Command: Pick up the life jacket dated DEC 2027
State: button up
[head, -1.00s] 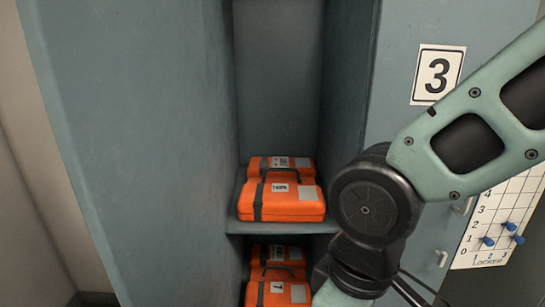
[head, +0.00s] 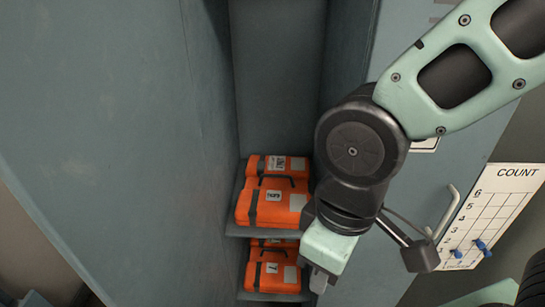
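Orange life jacket packs with dark straps and white labels lie in the open locker. On the upper shelf (head: 240,230), one pack (head: 252,165) lies at the back and another pack (head: 290,217) in front of it. On the lower shelf, a front pack (head: 258,274) shows, with part of another behind it (head: 258,242). The labels are too small and blurred to read a date. The end of my gripper (head: 318,282) points down at the locker's right side, beside the lower pack in the picture. Its fingers are not clear.
The open locker door (head: 110,130) fills the left. On the right are a door with a handle (head: 446,212) and a COUNT board (head: 497,205) with blue pegs (head: 482,247). The space above the upper packs is clear.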

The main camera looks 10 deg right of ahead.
aim_at(275, 193)
jog(key=i+l+u, duration=0.15)
jog(key=l+u, duration=0.5)
jog(key=i+l+u, duration=0.1)
jog(key=l+u, duration=0.25)
jog(key=l, duration=0.1)
